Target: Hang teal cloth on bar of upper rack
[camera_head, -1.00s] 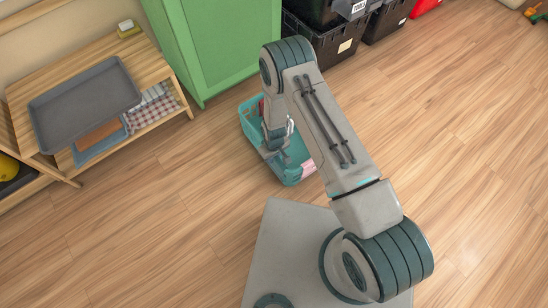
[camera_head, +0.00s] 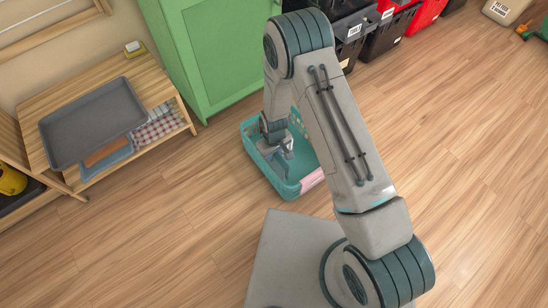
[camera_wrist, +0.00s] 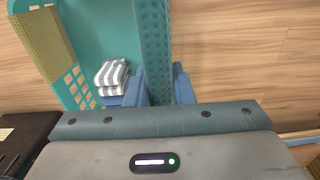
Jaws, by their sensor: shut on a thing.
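In the wrist view, my gripper (camera_wrist: 162,88) has its two blue fingers shut on a teal textured strip (camera_wrist: 153,40), which looks like the teal cloth. The strip runs along the side of a teal basket, and I cannot tell how much of it touches the rim. In the head view, my gripper (camera_head: 286,150) is at the basket (camera_head: 289,190), low over the floor, and the cloth cannot be made out there. Wooden rails (camera_head: 60,32) show at the upper left; I cannot tell if they are the upper rack's bar.
A yellow textured cloth (camera_wrist: 45,45) lies along the basket's left wall, and a striped cloth (camera_wrist: 112,74) is inside. A pink piece (camera_head: 312,180) is on its rim. A green cabinet (camera_head: 215,60) stands behind; a wooden shelf with a grey tray (camera_head: 92,122) is left. Open floor lies right.

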